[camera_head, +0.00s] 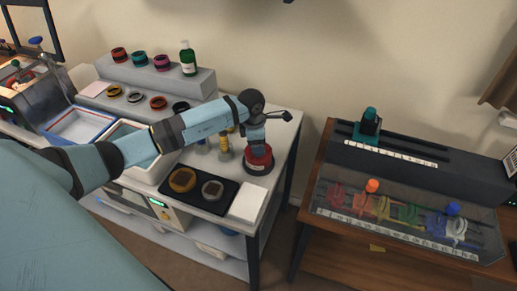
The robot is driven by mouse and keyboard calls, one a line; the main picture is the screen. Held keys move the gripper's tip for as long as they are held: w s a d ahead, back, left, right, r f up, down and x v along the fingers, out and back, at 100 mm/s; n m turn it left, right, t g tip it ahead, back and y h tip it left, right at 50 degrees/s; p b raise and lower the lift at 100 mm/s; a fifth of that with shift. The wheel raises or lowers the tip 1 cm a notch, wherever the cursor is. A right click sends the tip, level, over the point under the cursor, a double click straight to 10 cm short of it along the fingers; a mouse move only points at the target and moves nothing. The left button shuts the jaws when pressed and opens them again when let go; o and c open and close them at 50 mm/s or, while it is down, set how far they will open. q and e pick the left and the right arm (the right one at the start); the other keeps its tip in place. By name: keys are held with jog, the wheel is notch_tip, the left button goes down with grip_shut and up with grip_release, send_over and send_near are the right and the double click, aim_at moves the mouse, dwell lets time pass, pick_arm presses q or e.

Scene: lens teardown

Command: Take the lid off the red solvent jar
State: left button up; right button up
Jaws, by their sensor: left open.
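The red solvent jar (259,164) stands upright near the right end of the light work table (281,147). It is squat, red and dark, with a pale label on its front. My left gripper (257,144) is directly above the jar, pointing down, open with nothing visible between its fingers. The fingers are small and dark here, and I cannot tell whether they touch the jar's top. The gripper hides part of that top, so the lid does not show clearly. My right gripper is not in view.
A black mat (207,204) with two round parts and a white pad (248,203) lie in front of the jar. A yellow-topped bottle (224,150) stands to its left. A stepped rack (150,77) with coloured rings is behind. A gap separates the wooden bench (330,244) at right.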

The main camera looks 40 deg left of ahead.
pick_arm(q)
jog(key=shift+f, duration=0.25)
jog(key=c, duration=1)
jog(key=shift+r, duration=0.1)
